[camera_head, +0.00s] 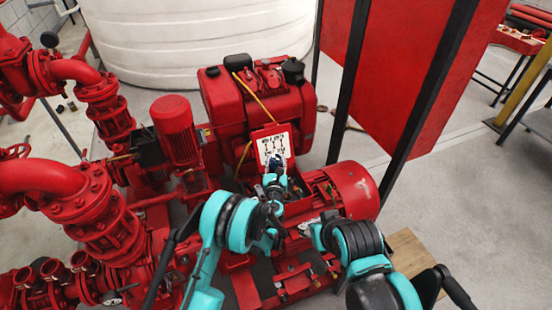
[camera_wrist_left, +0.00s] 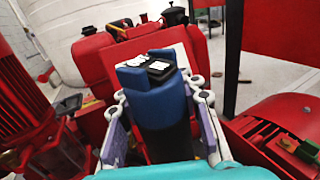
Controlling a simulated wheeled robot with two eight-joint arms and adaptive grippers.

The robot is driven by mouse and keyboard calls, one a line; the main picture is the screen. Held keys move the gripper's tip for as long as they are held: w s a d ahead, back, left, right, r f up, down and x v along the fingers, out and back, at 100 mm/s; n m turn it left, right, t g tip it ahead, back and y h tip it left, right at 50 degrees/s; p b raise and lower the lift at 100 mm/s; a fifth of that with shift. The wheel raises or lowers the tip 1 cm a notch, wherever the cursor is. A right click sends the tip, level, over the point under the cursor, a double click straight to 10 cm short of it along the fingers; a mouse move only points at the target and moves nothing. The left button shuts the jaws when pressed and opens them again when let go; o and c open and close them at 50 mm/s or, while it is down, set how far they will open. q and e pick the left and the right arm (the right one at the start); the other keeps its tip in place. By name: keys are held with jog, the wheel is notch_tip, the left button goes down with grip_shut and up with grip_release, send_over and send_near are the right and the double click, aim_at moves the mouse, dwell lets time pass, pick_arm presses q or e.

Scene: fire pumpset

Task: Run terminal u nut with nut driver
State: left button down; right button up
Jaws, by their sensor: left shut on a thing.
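My left gripper (camera_head: 274,178) is shut on a blue-and-black tool, which looks like the nut driver (camera_head: 273,163). In the left wrist view the nut driver (camera_wrist_left: 160,105) stands between the two pale fingers, its blue end up and away from the wrist. The tool is in front of a white terminal diagram plate (camera_head: 274,148). My right gripper (camera_head: 306,228) is low beside the red motor (camera_head: 350,190); its fingers are too small to read. The terminal U nut cannot be made out in either view.
A red engine (camera_head: 255,95) stands behind the plate, with a yellow cable running down it. Red pump pipes (camera_head: 75,195) fill the left. A large white tank (camera_head: 180,40) is behind. Dark posts and a red panel (camera_head: 390,70) stand right of the motor.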

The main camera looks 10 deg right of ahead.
pick_arm(q)
jog(key=shift+r, duration=0.1)
dwell(0.7)
notch_tip(320, 180, up, 6)
jog(key=shift+f+p, duration=0.1)
jog(key=shift+p, duration=1.1)
